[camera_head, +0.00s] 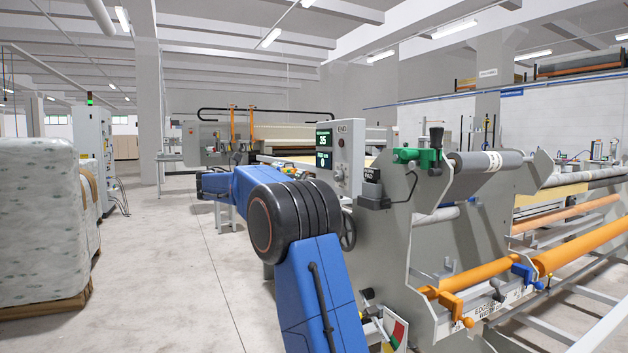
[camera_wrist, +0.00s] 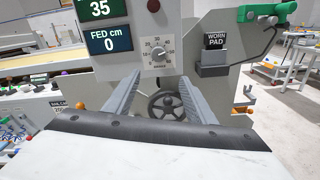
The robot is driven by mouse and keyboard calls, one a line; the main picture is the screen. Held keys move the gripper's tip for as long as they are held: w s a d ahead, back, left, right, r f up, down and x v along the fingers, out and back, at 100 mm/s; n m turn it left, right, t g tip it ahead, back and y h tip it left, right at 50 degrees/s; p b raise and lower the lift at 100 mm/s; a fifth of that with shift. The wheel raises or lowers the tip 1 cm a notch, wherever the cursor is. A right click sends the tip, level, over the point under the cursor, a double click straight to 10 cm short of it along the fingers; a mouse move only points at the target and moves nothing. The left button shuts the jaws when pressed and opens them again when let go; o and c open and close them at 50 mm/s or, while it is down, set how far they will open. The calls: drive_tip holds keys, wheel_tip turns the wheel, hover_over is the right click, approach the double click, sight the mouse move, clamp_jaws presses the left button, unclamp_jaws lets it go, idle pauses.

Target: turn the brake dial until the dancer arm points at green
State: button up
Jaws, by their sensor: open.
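A grey control panel (camera_wrist: 175,15) carries a small round knob (camera_wrist: 158,54) with a numbered scale; its lettering is too small to read surely. Below it is a dark spoked handwheel (camera_wrist: 166,105), also in the head view (camera_head: 348,232). I cannot tell surely which is the brake dial. My gripper (camera_wrist: 154,72) is open and empty, its fingers either side of the knob and handwheel in the picture, apparently touching neither. In the head view a plate with green, white and red areas (camera_head: 397,330) shows low on the machine; I cannot make out the dancer arm's pointing.
Displays read 35 (camera_wrist: 99,8) and "FED cm 0" (camera_wrist: 108,40). A "WORN PAD" holder (camera_wrist: 215,55) is right of the panel. A green clamp (camera_head: 418,156) and grey roll (camera_head: 488,163) sit on the frame. A wrapped stack (camera_head: 40,220) stands left; the floor between is clear.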

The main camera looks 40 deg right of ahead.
sight(335, 177)
drive_tip(key=x, duration=1.6)
drive_tip(key=shift+w+d+r, duration=0.1)
drive_tip(key=shift+d+r, duration=0.1)
drive_tip(key=shift+d, duration=0.25)
drive_tip(key=shift+c, duration=0.5)
drive_tip(key=c, duration=0.9)
